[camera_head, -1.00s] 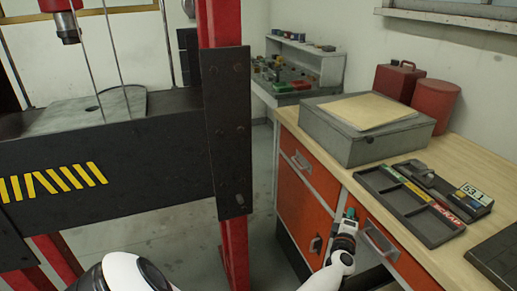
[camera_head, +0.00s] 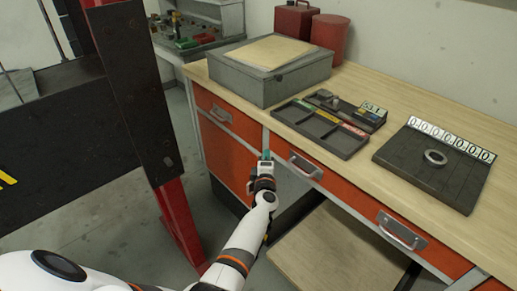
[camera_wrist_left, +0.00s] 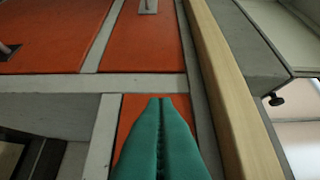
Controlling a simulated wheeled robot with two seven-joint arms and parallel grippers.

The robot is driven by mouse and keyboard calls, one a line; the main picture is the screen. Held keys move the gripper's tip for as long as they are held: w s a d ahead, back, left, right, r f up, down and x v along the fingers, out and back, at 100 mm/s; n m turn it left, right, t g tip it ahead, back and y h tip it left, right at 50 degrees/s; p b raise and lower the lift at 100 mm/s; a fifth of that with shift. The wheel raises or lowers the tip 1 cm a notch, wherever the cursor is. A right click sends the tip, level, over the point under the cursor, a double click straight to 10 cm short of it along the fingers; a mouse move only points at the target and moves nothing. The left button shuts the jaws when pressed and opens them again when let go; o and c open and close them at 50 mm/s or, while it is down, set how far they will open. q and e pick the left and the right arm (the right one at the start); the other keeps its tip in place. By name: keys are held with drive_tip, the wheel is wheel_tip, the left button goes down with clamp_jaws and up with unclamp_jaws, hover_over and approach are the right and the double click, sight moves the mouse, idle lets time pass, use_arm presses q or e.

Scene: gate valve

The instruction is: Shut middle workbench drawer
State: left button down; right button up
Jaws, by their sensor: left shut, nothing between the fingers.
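The orange middle drawer (camera_head: 325,178) is in the front of the workbench (camera_head: 400,130), below the wooden top, with a metal handle (camera_head: 305,166). Its front looks about flush with the bench in the head view; a small gap cannot be ruled out. My left gripper (camera_head: 266,156) is shut and empty, just left of that handle, near the drawer's left end. In the left wrist view its teal fingers (camera_wrist_left: 160,102) are pressed together before an orange front (camera_wrist_left: 130,118) and hide part of it. Contact cannot be told. My right gripper is not in view.
A left drawer (camera_head: 225,113) and a right drawer (camera_head: 425,240) flank it. A grey box (camera_head: 250,90), a parts tray (camera_head: 320,130) and a dark plate with a ring (camera_head: 410,165) lie on top. A red post (camera_head: 175,215) stands left of my arm. A low shelf (camera_head: 340,250) lies below.

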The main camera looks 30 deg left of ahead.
use_arm(q)
drive_tip(key=p+v, duration=0.3)
drive_tip(key=v, duration=0.6)
drive_tip(key=s+d+f+m+g+h, duration=0.35)
drive_tip(key=s+f+m, duration=0.45)
drive_tip(key=f, duration=0.5)
drive_tip(key=s+d+f+m+g+h, duration=0.2)
drive_tip(key=s+d+f+m+h, duration=0.45)
drive_tip(key=f, duration=0.75)
drive_tip(key=s+a+f+m+g, duration=0.2)
drive_tip(key=s+f, duration=0.3)
drive_tip(key=s, duration=0.7)
drive_tip(key=s+a+f+m+g+y, duration=0.1)
drive_tip(key=s+f+m+g, duration=0.3)
drive_tip(key=s, duration=0.8)
drive_tip(key=s+a+f+m+g+y, duration=0.1)
drive_tip(key=s+a+f+m+g, duration=0.3)
drive_tip(key=s, duration=0.8)
drive_tip(key=shift+s+f+m, duration=0.2)
drive_tip(key=shift+f+m, duration=0.25)
drive_tip(key=shift+f, duration=0.5)
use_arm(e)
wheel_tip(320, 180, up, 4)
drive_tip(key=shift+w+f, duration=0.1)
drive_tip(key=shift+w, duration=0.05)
